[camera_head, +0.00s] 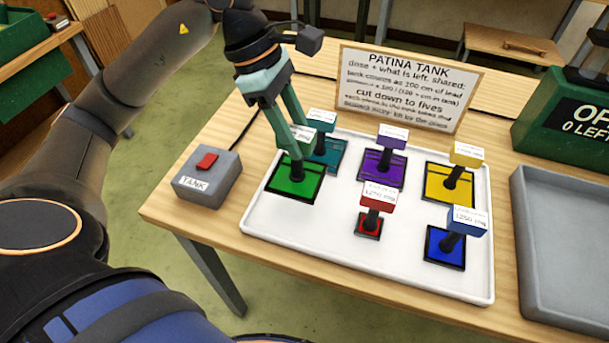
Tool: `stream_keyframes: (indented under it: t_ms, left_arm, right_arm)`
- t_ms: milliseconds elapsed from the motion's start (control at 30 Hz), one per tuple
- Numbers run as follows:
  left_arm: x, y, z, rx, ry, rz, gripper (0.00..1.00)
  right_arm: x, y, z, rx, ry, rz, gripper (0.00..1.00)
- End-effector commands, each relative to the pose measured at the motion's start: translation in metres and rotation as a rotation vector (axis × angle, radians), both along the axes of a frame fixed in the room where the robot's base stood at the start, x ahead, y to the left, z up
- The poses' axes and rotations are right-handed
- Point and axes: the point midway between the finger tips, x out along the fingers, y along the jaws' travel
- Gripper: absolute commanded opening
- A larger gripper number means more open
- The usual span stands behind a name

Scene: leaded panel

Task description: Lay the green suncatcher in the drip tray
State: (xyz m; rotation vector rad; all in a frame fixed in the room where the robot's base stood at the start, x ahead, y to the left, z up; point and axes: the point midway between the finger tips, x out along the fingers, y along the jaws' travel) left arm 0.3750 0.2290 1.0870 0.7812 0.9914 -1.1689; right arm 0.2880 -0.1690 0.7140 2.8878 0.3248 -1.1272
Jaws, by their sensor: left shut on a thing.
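The green suncatcher (295,182) is a dark-framed square of green glass with an upright post, at the back left of the white tray (300,235). My left gripper (296,150) reaches down from above and is shut on the top of its post. The suncatcher looks flat and at or very near the tray floor; I cannot tell if it touches. A grey, empty, rimmed tray (565,255) stands at the right table edge, partly cut off. I cannot tell from any label which one is the drip tray. My right gripper is not in view.
Teal (329,155), purple (381,170), yellow (450,187), red (369,223) and blue (445,247) suncatchers stand in the white tray. A grey box with a red switch (207,176) is at left. A "Patina Tank" sign (409,88) and green box (565,120) stand behind.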

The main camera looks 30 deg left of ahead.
Motion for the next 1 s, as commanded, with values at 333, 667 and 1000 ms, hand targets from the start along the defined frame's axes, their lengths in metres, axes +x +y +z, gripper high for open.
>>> stream_keyframes:
  t_ms: [333,667,1000]
  left_arm:
    - [0.000,0.000,-0.046,0.000,0.001,0.001,0.00]
    - [0.000,0.000,-0.083,0.001,0.000,0.001,0.00]
    - [0.000,0.000,-0.087,0.000,-0.002,0.001,0.00]
  right_arm:
    - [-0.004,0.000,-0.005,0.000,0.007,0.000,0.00]
    - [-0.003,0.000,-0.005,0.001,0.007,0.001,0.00]
    - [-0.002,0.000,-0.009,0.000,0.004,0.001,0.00]
